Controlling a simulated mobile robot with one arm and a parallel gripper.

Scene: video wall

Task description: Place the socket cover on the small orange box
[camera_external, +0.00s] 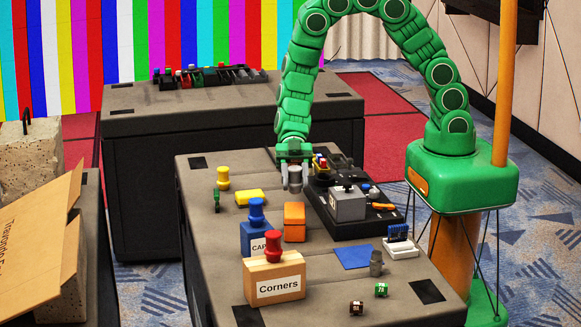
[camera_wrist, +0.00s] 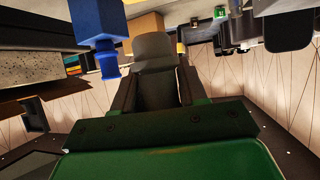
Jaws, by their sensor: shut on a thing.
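My gripper (camera_external: 293,163) points down over the far part of the near table. It is shut on a grey, rounded piece (camera_external: 295,180), which I take to be the socket cover. In the wrist view the grey piece (camera_wrist: 155,55) sits between the two dark fingers of my gripper (camera_wrist: 157,85). The small orange box (camera_external: 294,223) stands on the table, nearer the camera than my gripper and apart from it. An orange-brown block also shows behind the held piece in the wrist view, but I cannot tell which box it is.
A blue box with a blue knob (camera_external: 257,230) and the "Corners" box (camera_external: 275,278) stand left of and in front of the orange box. A black tray (camera_external: 345,226) with a grey box (camera_external: 347,203) lies right. A yellow block (camera_external: 249,197) lies left. A blue sheet (camera_external: 352,257) lies in front.

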